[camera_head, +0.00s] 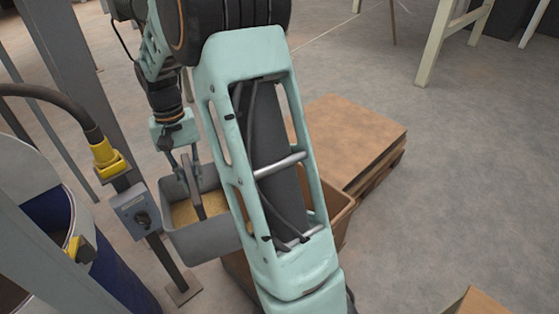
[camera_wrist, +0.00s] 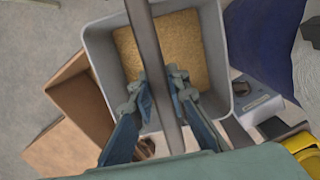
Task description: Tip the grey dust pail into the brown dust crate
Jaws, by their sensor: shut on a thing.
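The grey dust pail (camera_head: 208,240) hangs about upright at the left of my arm in the head view, with yellowish dust (camera_head: 186,212) inside. It also shows in the wrist view (camera_wrist: 212,40). My gripper (camera_head: 188,162) is shut on the bar-like handle across the pail's top; the fingers also show in the wrist view (camera_wrist: 160,100). The brown dust crate (camera_head: 341,212) stands right of the pail, largely hidden behind my arm. In the wrist view the crate (camera_wrist: 82,98) lies left of the pail, its opening partly visible.
A brown slab or stack (camera_head: 345,140) lies on a pallet behind the crate. A control box (camera_head: 135,210) on a post stands close left of the pail. A blue drum (camera_head: 115,270) and a yellow-ended hose (camera_head: 108,158) are further left. Floor at the right is mostly clear.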

